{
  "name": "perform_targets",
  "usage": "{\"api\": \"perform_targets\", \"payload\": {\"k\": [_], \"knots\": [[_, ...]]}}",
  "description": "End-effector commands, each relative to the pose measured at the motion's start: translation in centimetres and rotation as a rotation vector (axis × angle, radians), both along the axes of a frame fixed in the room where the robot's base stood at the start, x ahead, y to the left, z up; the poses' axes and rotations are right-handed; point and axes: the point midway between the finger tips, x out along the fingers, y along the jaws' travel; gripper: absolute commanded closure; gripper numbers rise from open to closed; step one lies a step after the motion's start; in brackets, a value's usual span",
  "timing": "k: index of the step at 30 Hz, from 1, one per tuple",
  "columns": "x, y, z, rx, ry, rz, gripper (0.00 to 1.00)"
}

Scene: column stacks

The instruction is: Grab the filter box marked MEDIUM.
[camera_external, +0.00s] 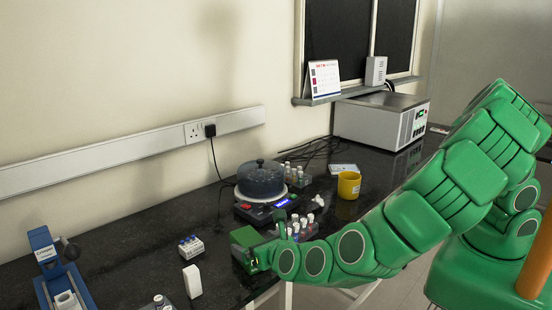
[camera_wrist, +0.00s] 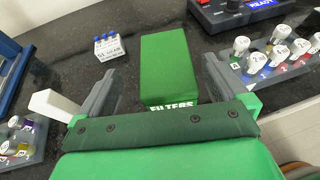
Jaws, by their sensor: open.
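A green box (camera_wrist: 168,66) lettered FILTERS lies in front of my gripper (camera_wrist: 162,76) in the wrist view. The word MEDIUM does not show on it; its lower edge is hidden by my gripper's body. The two grey fingers are open, one on each side of the box, with gaps between finger and box. In the external view the green box (camera_external: 246,236) is on the black bench, right at the end of my gripper (camera_external: 250,261), which partly hides it.
A small rack of blue-capped vials (camera_wrist: 109,46) stands left of the box. A rack of white-capped vials (camera_wrist: 272,55) stands right. A white block (camera_wrist: 52,104) is close by the left finger. A round dark-lidded device (camera_external: 260,180) and a yellow mug (camera_external: 349,185) stand behind.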

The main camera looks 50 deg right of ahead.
Motion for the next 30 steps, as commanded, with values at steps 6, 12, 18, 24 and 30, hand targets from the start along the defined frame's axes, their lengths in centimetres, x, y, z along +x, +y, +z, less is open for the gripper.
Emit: {"api": "perform_targets", "payload": {"k": [6,12,18,24,30], "knots": [[1.6,-0.8,-0.7,0.000,0.001,-0.002,0.00],[3.5,-1.4,-1.5,-0.001,0.001,-0.001,0.00],[4.6,-1.6,-1.9,-0.002,0.001,0.000,0.00],[4.7,-1.6,-1.9,-0.001,0.000,0.000,0.00],[4.7,-1.6,-1.9,-0.001,0.000,0.000,0.18]]}}
